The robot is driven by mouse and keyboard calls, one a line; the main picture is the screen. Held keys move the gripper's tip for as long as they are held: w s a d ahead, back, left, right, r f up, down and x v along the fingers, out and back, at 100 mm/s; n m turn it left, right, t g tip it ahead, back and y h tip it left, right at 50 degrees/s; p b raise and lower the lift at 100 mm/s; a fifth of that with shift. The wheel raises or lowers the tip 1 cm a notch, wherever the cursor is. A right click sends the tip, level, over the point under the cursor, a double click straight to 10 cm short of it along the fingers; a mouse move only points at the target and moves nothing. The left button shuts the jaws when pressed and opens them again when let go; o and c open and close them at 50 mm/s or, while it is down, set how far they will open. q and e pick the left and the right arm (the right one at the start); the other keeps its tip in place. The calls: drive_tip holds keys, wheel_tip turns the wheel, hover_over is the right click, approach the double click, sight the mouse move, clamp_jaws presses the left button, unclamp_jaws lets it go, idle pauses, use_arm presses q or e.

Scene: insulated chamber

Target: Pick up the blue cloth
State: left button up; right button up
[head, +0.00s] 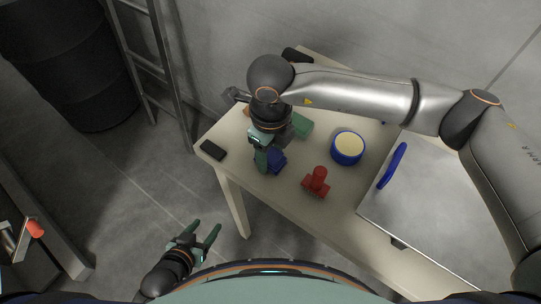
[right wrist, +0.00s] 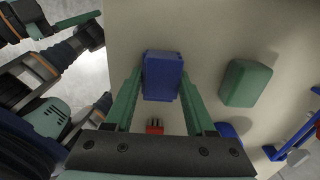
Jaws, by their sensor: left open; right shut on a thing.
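The blue cloth (head: 277,161) looks like a small, thick, dark blue folded block at the left part of the table. My right gripper (head: 266,160) points down at it and partly hides it in the head view. In the right wrist view the cloth (right wrist: 162,76) sits between the two green fingers, and the gripper is shut on it. I cannot tell whether the cloth still touches the table. My left gripper (head: 206,236) is open and empty, off the table at the lower left, over the floor.
A green block (head: 302,125), a blue tin with a cream top (head: 348,148) and a red object (head: 317,183) stand near the cloth. A black flat item (head: 213,150) lies at the table's left corner. A metal surface with a blue handle (head: 392,166) is at the right.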

sight(270, 155)
drive_tip(key=shift+r, duration=0.5)
wheel_tip(270, 155, up, 2)
drive_tip(key=shift+r+b, duration=0.2)
drive_tip(key=shift+b, duration=0.2)
drive_tip(key=s+d+r, duration=0.1)
drive_tip(key=s+r, duration=0.2)
drive_tip(key=s, duration=0.1)
drive_tip(key=s+d+r, duration=0.1)
drive_tip(key=s+r, duration=0.2)
drive_tip(key=s, duration=0.2)
drive_tip(key=s+d+r+b, duration=0.1)
drive_tip(key=s+r, duration=0.2)
drive_tip(key=s, duration=0.1)
drive_tip(key=shift+s+r, duration=0.35)
drive_tip(key=shift+s, duration=0.05)
drive_tip(key=o, duration=0.7)
drive_tip(key=c, duration=0.6)
drive_tip(key=shift+o, duration=0.2)
drive_tip(key=shift+w+f, duration=0.1)
